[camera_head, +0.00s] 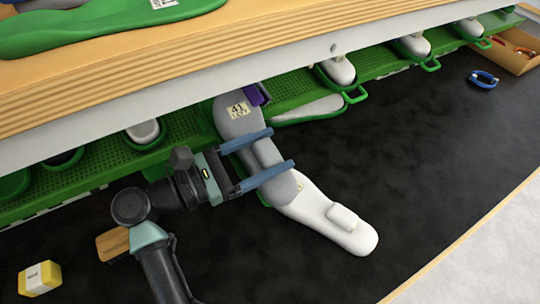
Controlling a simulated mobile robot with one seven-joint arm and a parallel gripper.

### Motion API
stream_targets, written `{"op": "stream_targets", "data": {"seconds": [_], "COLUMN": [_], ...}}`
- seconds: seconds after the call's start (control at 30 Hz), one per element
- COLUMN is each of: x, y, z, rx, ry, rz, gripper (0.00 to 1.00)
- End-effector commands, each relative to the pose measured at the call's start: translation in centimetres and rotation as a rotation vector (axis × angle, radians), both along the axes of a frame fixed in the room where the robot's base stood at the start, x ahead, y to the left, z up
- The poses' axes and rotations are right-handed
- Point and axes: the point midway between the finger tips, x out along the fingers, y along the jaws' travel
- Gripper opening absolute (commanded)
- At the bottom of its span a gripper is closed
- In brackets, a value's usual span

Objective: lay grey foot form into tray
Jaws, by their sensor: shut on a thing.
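The grey foot form (238,122), with a label reading 41, lies lengthwise between the two blue fingers of my gripper (281,148). The fingers are shut on its narrower middle, and its far end reaches the green shelf edge. A white sole-shaped piece (325,218) with a raised block extends from its near end over the black mat; I cannot tell if they are joined. Green edges show beside and below the form, perhaps a tray mostly hidden under it. Another green tray (350,96), with a loop handle, holds a white form to the right.
A green perforated shelf (290,94) runs under a wooden ledge (240,38), with several trays. A purple item (258,93) and a green-edged insole (308,109) are close by. A yellow-white block (40,279) stands lower left.

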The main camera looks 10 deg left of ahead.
Motion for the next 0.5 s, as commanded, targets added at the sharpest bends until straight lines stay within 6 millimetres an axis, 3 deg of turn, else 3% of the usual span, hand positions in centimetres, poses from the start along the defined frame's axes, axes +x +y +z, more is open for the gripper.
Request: {"op": "stream_targets", "data": {"seconds": [0.5], "x": [1.3], "y": [0.9], "z": [0.2], "rx": [0.0], "ry": [-0.002], "rz": [0.0], "gripper": [0.03]}}
